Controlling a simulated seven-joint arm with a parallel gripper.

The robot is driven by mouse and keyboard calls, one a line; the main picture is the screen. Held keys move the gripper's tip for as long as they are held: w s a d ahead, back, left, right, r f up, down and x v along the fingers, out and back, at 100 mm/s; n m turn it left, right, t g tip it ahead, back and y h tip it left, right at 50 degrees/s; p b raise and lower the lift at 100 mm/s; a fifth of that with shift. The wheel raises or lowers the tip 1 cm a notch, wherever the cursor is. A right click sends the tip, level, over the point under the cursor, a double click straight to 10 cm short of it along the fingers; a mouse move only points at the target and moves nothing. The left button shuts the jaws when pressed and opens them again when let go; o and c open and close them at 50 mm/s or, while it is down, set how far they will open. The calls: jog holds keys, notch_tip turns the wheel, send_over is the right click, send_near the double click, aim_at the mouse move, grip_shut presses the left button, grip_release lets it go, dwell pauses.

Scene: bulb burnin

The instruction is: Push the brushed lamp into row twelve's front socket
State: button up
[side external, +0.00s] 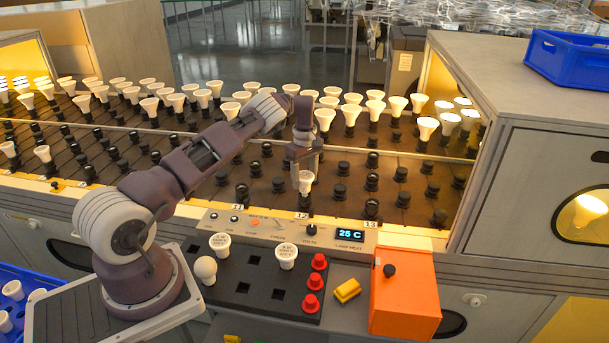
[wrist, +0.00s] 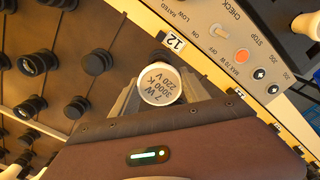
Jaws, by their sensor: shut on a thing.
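My gripper (side external: 304,160) points down over the front of the socket bed, behind the "12" label (side external: 302,216). It is shut on a white lamp (side external: 306,183). In the wrist view the lamp (wrist: 160,88) shows its round face, printed "7 W 3000 K 220 V", between the grey fingers, beside the "12" label (wrist: 177,42). The lamp looks roughly upright. I cannot make out a brushed finish.
Black sockets stand close on both sides, one at right (side external: 340,191). The control panel (side external: 270,229) lies in front, with a "25 C" display. A black tray (side external: 230,300) holds a few lamps and red caps. An orange box (side external: 405,300) stands right. Many white lamps fill the back rows.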

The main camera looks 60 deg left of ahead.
jog(key=shift+f, duration=0.55)
jog(key=o, duration=1.5)
jog(key=shift+c, duration=0.2)
notch_tip(320, 180, up, 7)
jog(key=shift+r, duration=0.1)
